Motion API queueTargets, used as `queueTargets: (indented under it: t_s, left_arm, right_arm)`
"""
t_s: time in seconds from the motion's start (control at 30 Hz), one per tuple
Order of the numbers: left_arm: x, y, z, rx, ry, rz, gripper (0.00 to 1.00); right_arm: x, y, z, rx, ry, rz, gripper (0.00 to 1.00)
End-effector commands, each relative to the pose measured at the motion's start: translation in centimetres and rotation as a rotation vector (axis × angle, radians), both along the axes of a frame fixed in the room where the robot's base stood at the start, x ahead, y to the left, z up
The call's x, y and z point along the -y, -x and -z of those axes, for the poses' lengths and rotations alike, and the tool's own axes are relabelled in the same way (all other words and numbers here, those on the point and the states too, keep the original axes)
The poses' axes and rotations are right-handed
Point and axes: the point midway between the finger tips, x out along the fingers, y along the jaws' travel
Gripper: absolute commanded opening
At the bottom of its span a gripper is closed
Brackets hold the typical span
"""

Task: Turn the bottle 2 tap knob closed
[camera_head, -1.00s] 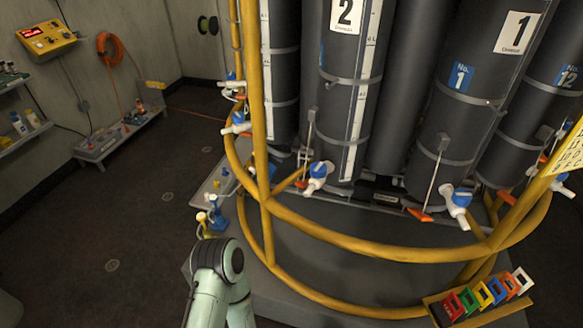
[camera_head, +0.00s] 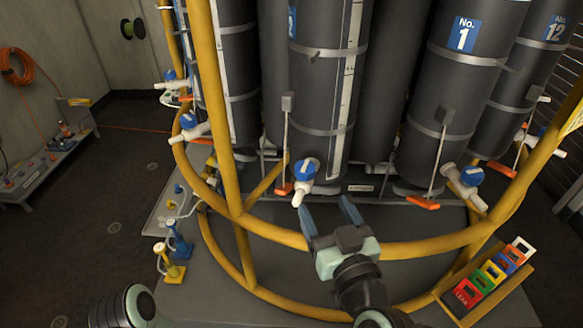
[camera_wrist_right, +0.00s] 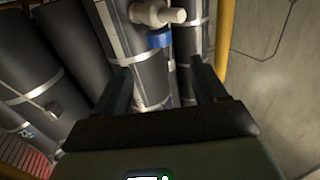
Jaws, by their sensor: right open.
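Bottle 2 (camera_head: 318,85) is a tall dark cylinder behind the yellow rail, strapped with grey bands. Its tap (camera_head: 303,185) is white with a blue knob (camera_head: 306,168) and sticks out low at its front. My right gripper (camera_head: 328,205) is open and empty, its two fingers pointing toward the bottles. They are just below and to the right of the tap, with no visible contact. In the right wrist view a white tap (camera_wrist_right: 158,14) with a blue knob (camera_wrist_right: 160,38) lies beyond the open fingers (camera_wrist_right: 160,68). My left gripper is out of view.
The yellow rail (camera_head: 400,248) curves around the bottles, close to my right gripper. Bottle 1's tap (camera_head: 466,184) is to the right, another tap (camera_head: 190,126) to the left.

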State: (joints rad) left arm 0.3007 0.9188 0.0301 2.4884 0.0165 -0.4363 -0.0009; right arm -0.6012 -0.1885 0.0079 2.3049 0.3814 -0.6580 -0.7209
Motion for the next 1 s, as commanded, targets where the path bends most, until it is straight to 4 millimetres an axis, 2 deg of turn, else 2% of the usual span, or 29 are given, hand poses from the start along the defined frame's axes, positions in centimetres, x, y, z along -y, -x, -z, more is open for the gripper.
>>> queueTargets:
  t_s: [0.17, 0.4, 0.6, 0.8, 1.0]
  left_arm:
    - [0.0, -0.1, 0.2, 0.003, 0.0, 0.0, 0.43]
    - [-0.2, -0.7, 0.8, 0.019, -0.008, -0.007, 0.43]
    - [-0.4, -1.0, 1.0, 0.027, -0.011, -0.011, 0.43]
    - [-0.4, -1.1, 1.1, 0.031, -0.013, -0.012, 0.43]
    - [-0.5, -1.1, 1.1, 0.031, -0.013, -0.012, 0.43]
  right_arm:
    - [-1.0, -2.7, 0.2, -0.004, 0.001, -0.001, 0.71]
    - [-2.7, -7.7, 0.2, -0.004, 0.001, -0.001, 0.71]
    - [-3.7, -10.7, 0.2, -0.003, 0.002, -0.001, 0.71]
    - [-4.1, -12.1, 0.2, -0.004, 0.001, -0.001, 0.71]
    - [-4.1, -12.2, 0.1, -0.004, 0.001, -0.001, 0.71]
